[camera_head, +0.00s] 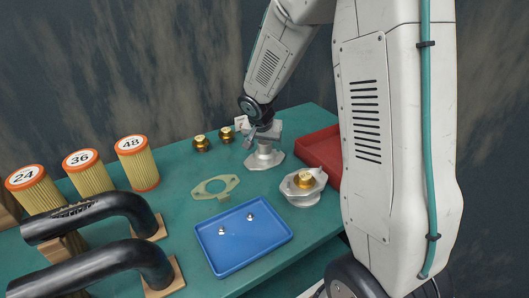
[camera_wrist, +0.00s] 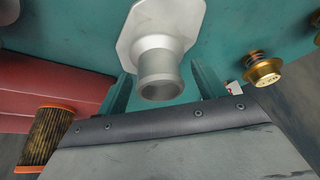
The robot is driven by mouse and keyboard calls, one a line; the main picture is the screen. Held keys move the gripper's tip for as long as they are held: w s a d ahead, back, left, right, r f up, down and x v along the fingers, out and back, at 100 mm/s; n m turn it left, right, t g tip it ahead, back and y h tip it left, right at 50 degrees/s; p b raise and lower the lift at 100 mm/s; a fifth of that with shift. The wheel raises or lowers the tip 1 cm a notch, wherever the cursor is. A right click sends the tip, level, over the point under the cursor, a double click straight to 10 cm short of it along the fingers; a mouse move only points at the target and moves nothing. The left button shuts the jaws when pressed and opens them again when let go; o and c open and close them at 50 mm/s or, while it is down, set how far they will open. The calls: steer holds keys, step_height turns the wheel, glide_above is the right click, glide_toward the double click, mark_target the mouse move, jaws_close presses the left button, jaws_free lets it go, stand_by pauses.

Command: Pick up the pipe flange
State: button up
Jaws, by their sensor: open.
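The pipe flange (camera_head: 265,159) is a silver-grey part with a flat plate and a round tube. It stands upright on the teal bench in the head view, plate down. My gripper (camera_head: 262,130) is right above it, around the top of the tube. In the wrist view the flange (camera_wrist: 165,50) shows its plate at the top and its open tube end toward me. My gripper's open fingers (camera_wrist: 162,88) stand on either side of the tube, with gaps visible. Whether they touch it cannot be told.
A red tray (camera_head: 318,150) stands right of the flange. A silver housing with a brass insert (camera_head: 304,188) is in front. Brass parts (camera_head: 201,143) stand at the back. A blue tray (camera_head: 242,240), a gasket (camera_head: 215,188), filters (camera_head: 136,165) and black hoses (camera_head: 95,268) occupy the rest.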

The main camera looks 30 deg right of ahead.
jaws_close()
steer(key=shift+r, duration=0.1)
